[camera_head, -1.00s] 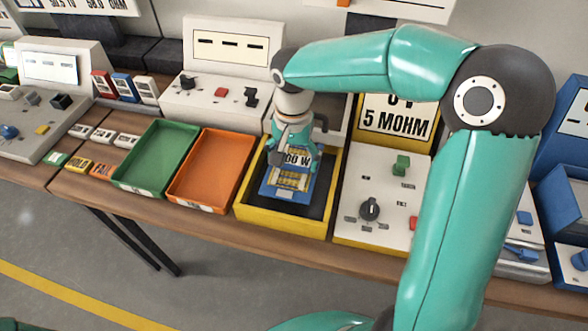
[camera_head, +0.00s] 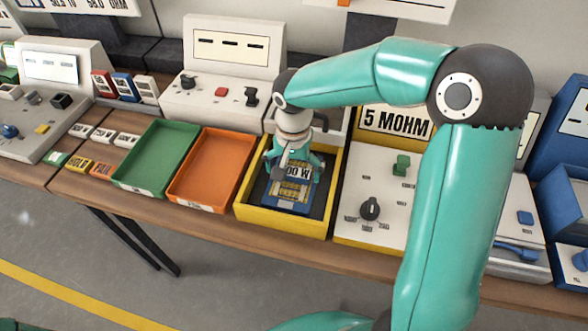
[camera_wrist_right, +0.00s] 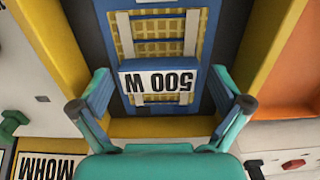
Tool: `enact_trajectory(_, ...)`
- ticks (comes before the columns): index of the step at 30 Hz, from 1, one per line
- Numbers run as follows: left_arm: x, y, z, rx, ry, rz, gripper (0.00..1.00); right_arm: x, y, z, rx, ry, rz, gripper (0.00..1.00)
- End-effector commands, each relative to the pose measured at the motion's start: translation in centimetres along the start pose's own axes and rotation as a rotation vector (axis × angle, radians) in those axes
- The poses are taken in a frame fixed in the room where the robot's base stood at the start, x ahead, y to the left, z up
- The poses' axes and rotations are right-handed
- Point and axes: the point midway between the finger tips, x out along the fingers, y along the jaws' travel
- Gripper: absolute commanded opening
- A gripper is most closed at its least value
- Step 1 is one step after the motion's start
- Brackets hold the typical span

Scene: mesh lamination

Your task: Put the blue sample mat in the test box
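The blue sample mat (camera_head: 287,193), with a yellow grid and a white "500 W" label, lies on the dark floor of the yellow-walled test box (camera_head: 284,226). My right gripper (camera_head: 294,168) is directly above the mat's far part and hides some of it. In the right wrist view the mat (camera_wrist_right: 207,40) is beneath the open right gripper (camera_wrist_right: 170,92). Its fingers stand apart on either side of the raised label block, with visible gaps. My left gripper is out of view.
An orange tray (camera_head: 207,208) and a green tray (camera_head: 140,189) stand left of the box, both empty. A white panel with a black knob (camera_head: 369,209) is close on the right. A console (camera_head: 218,104) stands behind the trays.

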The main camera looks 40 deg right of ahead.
Motion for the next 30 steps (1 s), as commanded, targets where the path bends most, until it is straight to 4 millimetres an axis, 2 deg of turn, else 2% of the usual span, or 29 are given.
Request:
enact_trajectory(8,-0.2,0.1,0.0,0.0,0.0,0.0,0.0,-0.4,0.0,0.0,0.0,0.001,-0.001,1.0)
enact_trajectory(11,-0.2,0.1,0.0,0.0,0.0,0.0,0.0,-1.4,-0.1,-0.1,0.001,0.003,-0.003,1.0)
enact_trajectory(24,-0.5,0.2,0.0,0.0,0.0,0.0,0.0,-9.8,-0.1,0.0,-0.001,0.003,-0.004,1.0)
enact_trajectory(30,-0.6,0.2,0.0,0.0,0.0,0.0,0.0,-11.9,-0.1,0.0,-0.001,0.001,-0.002,1.0)
